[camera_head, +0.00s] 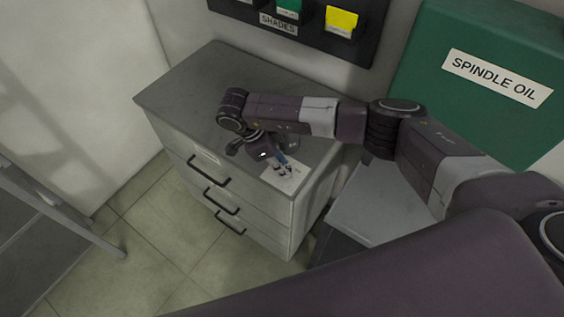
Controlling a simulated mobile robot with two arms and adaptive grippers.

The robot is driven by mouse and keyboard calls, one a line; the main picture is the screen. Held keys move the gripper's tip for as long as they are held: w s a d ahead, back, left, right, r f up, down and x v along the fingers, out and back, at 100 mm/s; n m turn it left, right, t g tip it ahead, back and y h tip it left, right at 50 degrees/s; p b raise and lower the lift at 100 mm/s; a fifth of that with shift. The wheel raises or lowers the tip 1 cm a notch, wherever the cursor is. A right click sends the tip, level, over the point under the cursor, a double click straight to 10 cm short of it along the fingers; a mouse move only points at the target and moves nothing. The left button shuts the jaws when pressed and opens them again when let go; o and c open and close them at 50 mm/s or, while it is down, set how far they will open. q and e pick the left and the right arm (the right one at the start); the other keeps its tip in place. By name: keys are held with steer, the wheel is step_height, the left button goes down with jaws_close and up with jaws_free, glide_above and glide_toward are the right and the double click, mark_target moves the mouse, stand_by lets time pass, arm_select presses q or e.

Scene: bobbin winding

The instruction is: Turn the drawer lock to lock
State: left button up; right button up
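A grey drawer cabinet (165,92) stands left of centre, with black handles on its drawers: the top handle (208,172), the middle handle (221,203) and the lower handle (230,226). I cannot make out the drawer lock; it is too small or hidden. My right arm reaches in from the right across the cabinet top. My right gripper (264,151) is bent down near the front edge of the top, close to a white card (282,178) with small dark marks. Its fingers are too small and dark to tell open from shut. My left gripper is not in view.
A dark wall rack (300,30) labelled SHADES hangs behind the cabinet. A green SPINDLE OIL container or panel (420,60) is at the upper right. A grey metal frame (60,210) stands at left. Tiled floor (140,225) before the drawers is clear.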

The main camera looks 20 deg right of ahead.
steer(key=c, duration=0.6)
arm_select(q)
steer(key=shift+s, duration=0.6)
arm_select(e)
jaws_close()
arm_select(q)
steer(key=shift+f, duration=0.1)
arm_select(e)
steer(key=shift+f+n+t+b, duration=0.15)
steer(key=shift+n+t+b, duration=0.15)
steer(key=shift+n+b, duration=0.35)
steer(key=n+t+b, duration=0.1)
steer(key=n+b, duration=0.3)
steer(key=b, duration=0.2)
steer(key=n+t+y+b, duration=0.1)
steer(key=n+b, duration=0.3)
steer(key=b, duration=0.2)
steer(key=s+n+t+y+b, duration=0.1)
steer(key=n+t+b, duration=0.1)
steer(key=n+b, duration=0.2)
steer(key=shift+d+f+b, duration=0.1)
steer(key=shift+d+b, duration=0.15)
steer(key=shift+b, duration=0.9)
steer(key=shift+r+n+y+b, duration=0.25)
steer(key=shift+n+y+b, duration=0.15)
steer(key=shift+n+b, duration=0.55)
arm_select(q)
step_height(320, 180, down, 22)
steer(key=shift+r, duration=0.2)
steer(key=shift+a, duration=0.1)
